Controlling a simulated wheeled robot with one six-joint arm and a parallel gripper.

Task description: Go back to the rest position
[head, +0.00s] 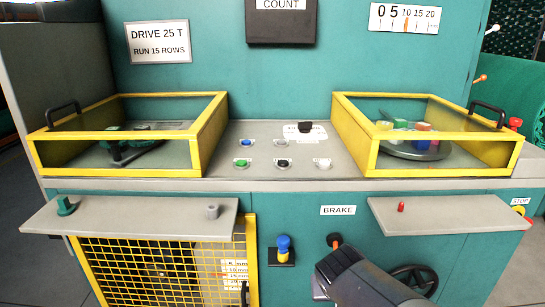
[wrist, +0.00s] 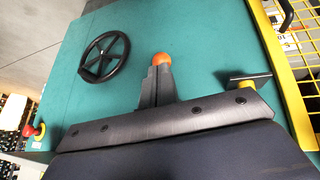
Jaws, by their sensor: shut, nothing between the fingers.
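My gripper shows in the wrist view (wrist: 156,90) with its two grey fingers together and empty. An orange ball knob (wrist: 162,59) shows just past the fingertips; I cannot tell whether they touch it. In the head view the orange-tipped brake lever (head: 335,239) stands under the BRAKE label (head: 338,210). My dark wrist is in front of the panel at the lower right, just below that lever, and the fingertips cannot be made out there.
A black handwheel (head: 414,279) is right of my wrist, partly hidden by it. A blue knob (head: 283,244) is to the left, beside a yellow mesh guard (head: 160,275). Two grey shelves (head: 130,220) (head: 450,214) jut out above. A stop button (head: 520,210) is at far right.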

